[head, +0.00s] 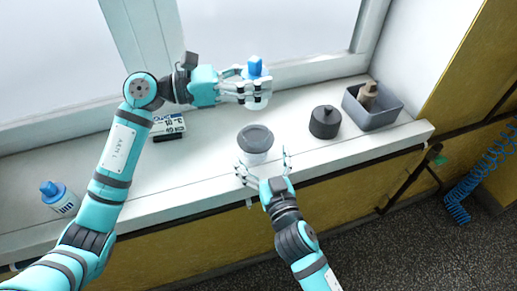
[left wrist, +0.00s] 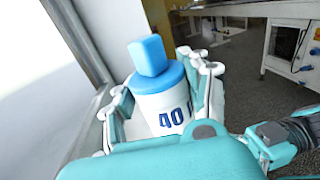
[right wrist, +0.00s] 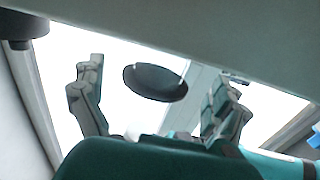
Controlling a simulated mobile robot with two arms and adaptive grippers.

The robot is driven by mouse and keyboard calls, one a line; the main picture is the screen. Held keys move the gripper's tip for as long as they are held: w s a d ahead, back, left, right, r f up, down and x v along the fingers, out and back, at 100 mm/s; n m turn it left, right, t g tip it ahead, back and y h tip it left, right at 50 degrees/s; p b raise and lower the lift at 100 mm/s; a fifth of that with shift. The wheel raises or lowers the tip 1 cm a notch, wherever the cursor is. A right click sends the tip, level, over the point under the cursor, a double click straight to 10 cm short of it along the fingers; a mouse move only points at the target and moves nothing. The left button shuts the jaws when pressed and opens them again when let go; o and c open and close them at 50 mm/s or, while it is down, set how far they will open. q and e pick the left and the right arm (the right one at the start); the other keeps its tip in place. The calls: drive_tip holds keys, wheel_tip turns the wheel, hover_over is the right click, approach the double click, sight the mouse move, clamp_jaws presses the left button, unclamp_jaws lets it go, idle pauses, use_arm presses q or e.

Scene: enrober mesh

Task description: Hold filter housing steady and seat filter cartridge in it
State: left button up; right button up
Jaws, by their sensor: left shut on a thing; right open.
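A white filter cartridge with a blue block-shaped top (head: 254,68) is in my left gripper (head: 257,92), raised above the back of the ledge. In the left wrist view the cartridge (left wrist: 158,100) shows a "40" label, with fingers on both sides. The filter housing (head: 256,140), a pale cup with a dark grey round top, stands on the ledge below and in front of the cartridge. My right gripper (head: 264,164) is open at the housing's near side, its fingers spread to either side. In the right wrist view a dark oval (right wrist: 155,82), apparently the housing, lies between the open fingers.
A dark round lidded part (head: 325,122) and a grey bin (head: 385,118) holding a brown part stand to the right. The window frame borders the back.

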drive_tip(key=shift+x, duration=1.35)
drive_tip(key=c, duration=1.3)
use_arm(q)
wheel_tip(320, 180, down, 11)
drive_tip(key=n+t, duration=0.1)
drive_tip(key=shift+d+t, duration=0.3)
drive_tip(key=shift+t, duration=0.1)
use_arm(e)
drive_tip(key=shift+o, duration=0.2)
use_arm(q)
drive_tip(key=shift+w, duration=0.1)
drive_tip(key=o, duration=1.3)
drive_tip(key=shift+r, duration=0.1)
